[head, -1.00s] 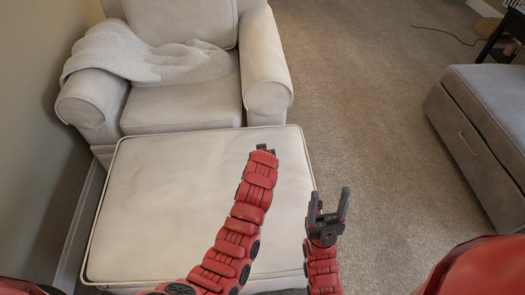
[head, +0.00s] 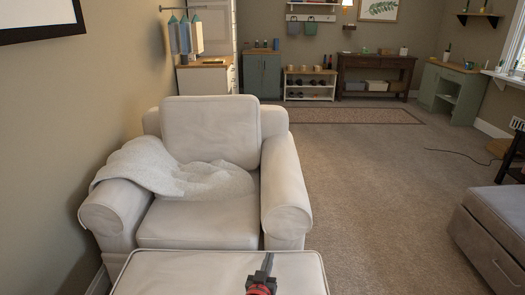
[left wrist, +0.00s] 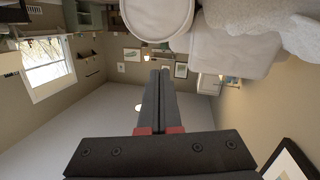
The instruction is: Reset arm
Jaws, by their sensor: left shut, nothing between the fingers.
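My left gripper (head: 267,262) shows at the bottom edge of the head view, in front of the pale ottoman (head: 165,276). Only its dark fingers and a bit of red wrist show there. In the left wrist view its two dark fingers (left wrist: 159,77) lie together, shut, with nothing between them. My right gripper is out of view.
A cream armchair (head: 215,130) with a grey throw (head: 165,172) stands just beyond the ottoman. A grey storage bench (head: 495,235) is at the right. Carpet (head: 385,200) between them is clear. Shelves and cabinets line the far wall.

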